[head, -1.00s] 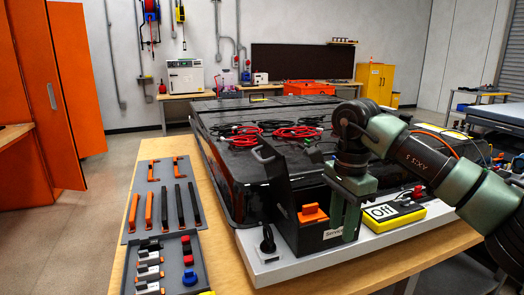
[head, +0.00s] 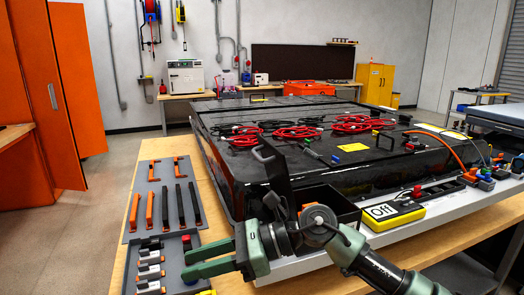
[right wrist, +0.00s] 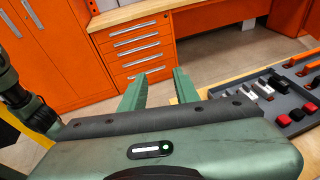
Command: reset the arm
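My right gripper (head: 208,263) is dark green and points left in the head view, low at the front. Its two fingers are apart with nothing between them. In the head view it overlaps the right edge of the grey parts tray (head: 128,276). In the right wrist view the gripper (right wrist: 158,92) also shows open and empty, with floor and orange cabinets behind the fingers. My right arm crosses in front of the black open box (head: 333,201) and hides part of it. My left gripper is not in view.
A large black battery pack (head: 370,160) with red and black cables fills the bench's middle. A yellow meter reading "Off" (head: 393,213) lies right of the arm. A grey tool mat (head: 142,206) holds orange and black tools. Orange drawers (right wrist: 140,55) stand beyond the bench edge.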

